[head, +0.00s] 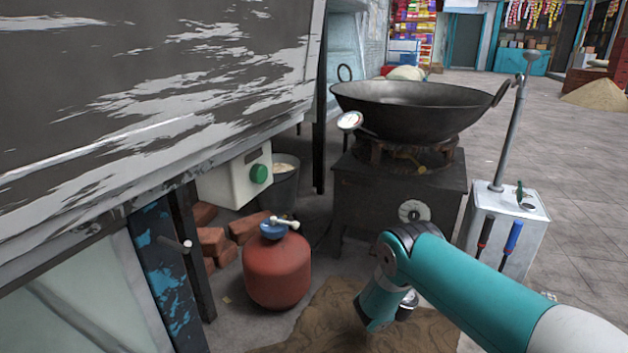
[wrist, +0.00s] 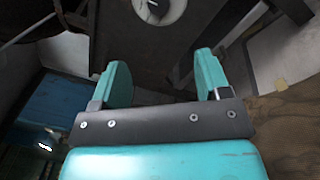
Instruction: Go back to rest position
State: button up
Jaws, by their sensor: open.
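My gripper (wrist: 162,80) is open, with its two teal fingers apart and nothing between them in the wrist view. In the head view my teal and white arm reaches in from the lower right and bends down in front of the black stove (head: 385,205); the fingers are not clearly visible there. The stove's round knob (head: 413,211) faces my arm. It also shows at the top of the wrist view (wrist: 155,8), beyond the fingers and apart from them. A large dark pan (head: 415,105) sits on the stove, with a dial thermometer (head: 349,121) at its rim.
A red gas cylinder (head: 277,270) stands left of my arm, near bricks (head: 212,240) and a bucket (head: 284,185). A white box (head: 505,225) with a post and tools stands right of the stove. A worn panel (head: 150,90) fills the upper left. Open paving lies at the right.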

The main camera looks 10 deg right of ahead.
notch_tip(320, 180, up, 12)
jog(key=w+a+m+g+p, duration=0.1)
jog(key=w+m+g+p, duration=0.2)
jog(key=m, duration=0.5)
jog(key=s+a+r+m+g+y+p, duration=0.45)
jog(key=s+a+r, duration=0.4)
jog(key=r, duration=0.45)
jog(key=s+a+r+g+y+p, duration=0.25)
jog(key=s+a+r, duration=0.3)
jog(key=s, duration=0.65)
jog(key=s+a+r+g+y+p, duration=0.2)
jog(key=s+a+r+g+y, duration=0.15)
jog(key=s+r, duration=0.6)
jog(key=s+a+r+g+y+p, duration=0.25)
jog(key=s+a+r, duration=0.2)
jog(key=s, duration=1.05)
notch_tip(320, 180, up, 36)
jog(key=p, duration=3.5)
jog(key=shift+w+a+y+p, duration=0.3)
jog(key=shift+w+p, duration=0.05)
jog(key=shift+p, duration=0.05)
